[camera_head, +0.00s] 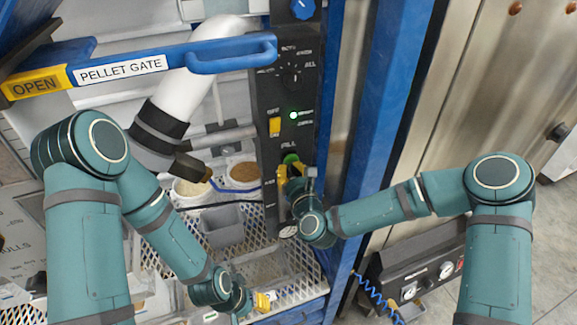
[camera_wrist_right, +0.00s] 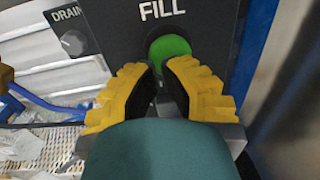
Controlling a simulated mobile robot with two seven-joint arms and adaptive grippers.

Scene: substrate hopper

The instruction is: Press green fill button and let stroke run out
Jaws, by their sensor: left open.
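The green fill button (camera_head: 291,158) sits on the dark control panel (camera_head: 262,98) under a FILL label. In the right wrist view the green button (camera_wrist_right: 170,48) is large, round and partly covered by my yellow fingertips. My right gripper (camera_head: 284,176) is at the panel just below the button, and in the wrist view its fingers (camera_wrist_right: 161,72) stand a little apart with a gap between them. I cannot tell whether they touch the button. My left gripper (camera_head: 266,300) is open and low over the front of the mesh shelf, away from the panel.
A blue PELLET GATE handle (camera_head: 225,60) crosses the upper left. A green light (camera_head: 293,115) glows above a yellow switch (camera_head: 274,126). A DRAIN knob (camera_wrist_right: 74,42) sits left of the button. Cups and a grey bin (camera_head: 222,226) stand on the mesh shelf.

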